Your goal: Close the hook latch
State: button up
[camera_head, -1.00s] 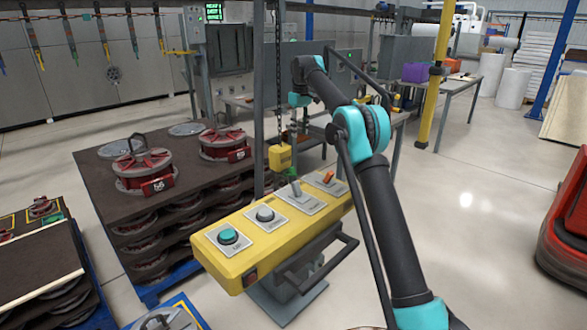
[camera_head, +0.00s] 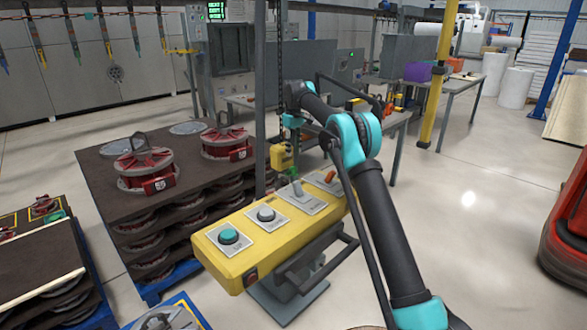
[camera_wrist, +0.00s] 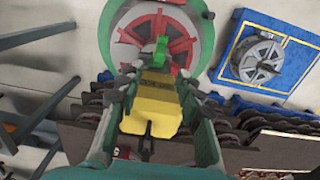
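The yellow hook block (camera_head: 279,158) hangs on a dark chain behind the control panel. In the wrist view the yellow block (camera_wrist: 152,108) lies between the two fingers of my gripper (camera_wrist: 157,78). A small green part (camera_wrist: 160,50), perhaps the hook or its latch, shows just beyond the block; whether the latch is open or closed is not clear. My gripper is spread around the block; contact is hard to make out. In the head view my gripper (camera_head: 293,153) is small and partly hidden beside the block.
A yellow control panel (camera_head: 245,250) with buttons and a lever stands in front of the hook. Red-spoked round parts (camera_head: 146,170) sit on a stacked pallet at left. A green-rimmed red wheel (camera_wrist: 125,32) lies beyond my gripper.

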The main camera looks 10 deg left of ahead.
aim_at(294, 167)
notch_tip(294, 167, down, 9)
jog(key=shift+f, duration=0.1)
dwell(0.4)
grip_shut()
